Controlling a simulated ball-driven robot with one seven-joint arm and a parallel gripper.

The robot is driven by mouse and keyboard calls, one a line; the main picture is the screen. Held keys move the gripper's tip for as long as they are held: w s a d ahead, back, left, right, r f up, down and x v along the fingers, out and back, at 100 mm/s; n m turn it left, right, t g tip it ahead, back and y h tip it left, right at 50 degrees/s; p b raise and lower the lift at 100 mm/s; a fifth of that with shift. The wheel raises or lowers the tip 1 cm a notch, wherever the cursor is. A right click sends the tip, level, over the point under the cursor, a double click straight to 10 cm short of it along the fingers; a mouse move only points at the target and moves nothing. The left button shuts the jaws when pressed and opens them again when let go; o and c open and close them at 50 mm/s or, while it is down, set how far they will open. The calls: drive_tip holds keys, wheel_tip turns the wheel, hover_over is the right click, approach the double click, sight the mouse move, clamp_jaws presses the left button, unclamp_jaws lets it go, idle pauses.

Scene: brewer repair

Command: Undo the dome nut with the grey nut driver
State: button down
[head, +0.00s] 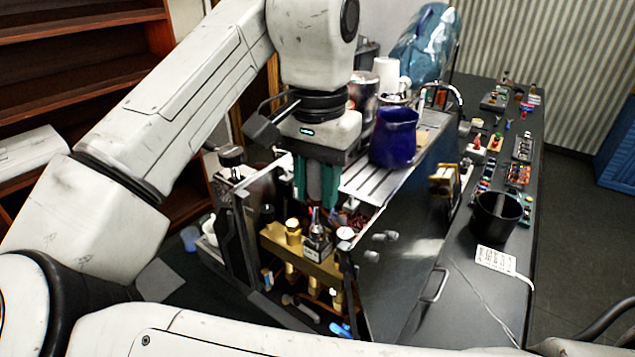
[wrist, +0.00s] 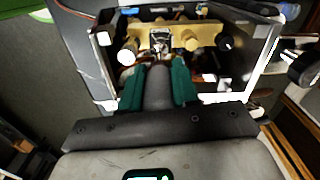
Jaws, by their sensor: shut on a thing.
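My gripper (head: 316,198), with teal fingers, points down over the open brewer body. It is shut on the grey nut driver, whose thick grey handle (wrist: 157,90) shows between the fingers in the wrist view. The driver's lower end points at a dark square block (head: 317,243) on the brass manifold (head: 290,252). The block also shows in the wrist view (wrist: 160,40), just past the driver. I cannot clearly pick out the dome nut; the driver's tip and the block are small and crowded there. Whether the tip touches anything cannot be told.
Brass fittings (head: 293,230) stand on the manifold beside the block. The brewer's metal side panel (head: 395,270) is close on the right. A blue pitcher (head: 394,137) stands on the drip grille. A black bin (head: 497,215) and small parts trays occupy the counter.

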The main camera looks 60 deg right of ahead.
drive_tip(key=shift+s+f+n, duration=0.1)
drive_tip(key=shift+f+n, duration=0.1)
drive_tip(key=shift+n, duration=0.3)
drive_tip(key=n, duration=0.4)
drive_tip(key=shift+n, duration=0.3)
drive_tip(key=shift+r, duration=0.2)
drive_tip(key=shift+r, duration=1.45)
drive_tip(key=shift+r, duration=2.5)
